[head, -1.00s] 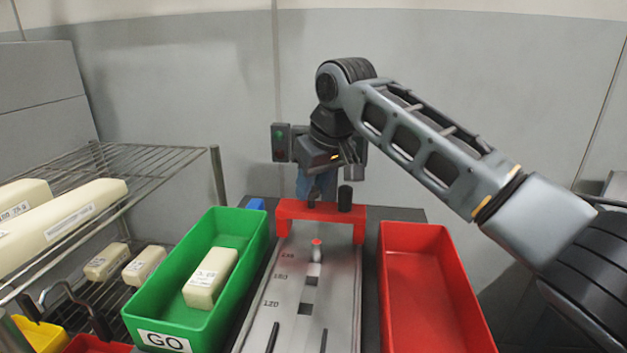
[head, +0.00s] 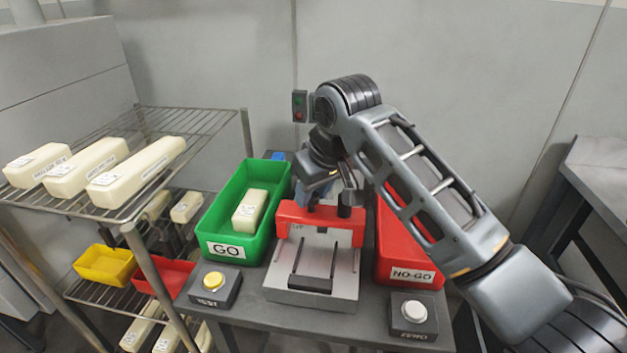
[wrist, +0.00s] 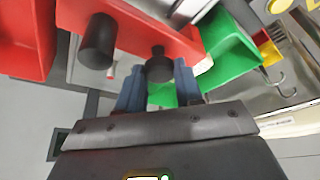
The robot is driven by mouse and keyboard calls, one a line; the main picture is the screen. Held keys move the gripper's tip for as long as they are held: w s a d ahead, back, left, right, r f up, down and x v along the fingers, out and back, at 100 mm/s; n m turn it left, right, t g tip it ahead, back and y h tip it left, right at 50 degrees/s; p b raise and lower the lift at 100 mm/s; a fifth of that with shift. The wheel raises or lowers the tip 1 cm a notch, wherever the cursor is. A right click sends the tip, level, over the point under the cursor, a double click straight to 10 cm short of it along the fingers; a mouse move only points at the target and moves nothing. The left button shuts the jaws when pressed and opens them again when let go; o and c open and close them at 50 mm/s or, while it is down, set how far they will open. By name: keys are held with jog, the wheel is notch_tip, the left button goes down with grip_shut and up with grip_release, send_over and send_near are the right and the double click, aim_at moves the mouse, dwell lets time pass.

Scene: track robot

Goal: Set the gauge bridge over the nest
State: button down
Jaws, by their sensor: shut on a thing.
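The red gauge bridge (head: 318,218) is in the head view, its crossbar level and its legs pointing down. It spans the far part of the grey nest fixture (head: 312,297); whether its feet touch is not clear. The nest's dark slot (head: 310,283) shows in front of the bridge. My gripper (head: 325,206) is above the crossbar. In the wrist view, the blue fingers of my gripper (wrist: 158,82) are shut on a black knob (wrist: 158,66) on the bridge; a second black post (wrist: 97,42) stands beside it.
A green GO bin (head: 225,248) with a cream block (head: 250,208) is left of the fixture; a red NO-GO bin (head: 405,270) is right. A yellow button box (head: 213,287) and a white button box (head: 413,316) stand in front. A wire rack (head: 160,130) holds blocks at left.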

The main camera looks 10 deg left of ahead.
jog(key=shift+s+f, duration=0.15)
jog(key=shift+s, duration=0.1)
jog(key=c, duration=0.8)
grip_release()
jog(key=shift+o, duration=0.2)
jog(key=v, duration=0.8)
jog(key=shift+a, duration=0.1)
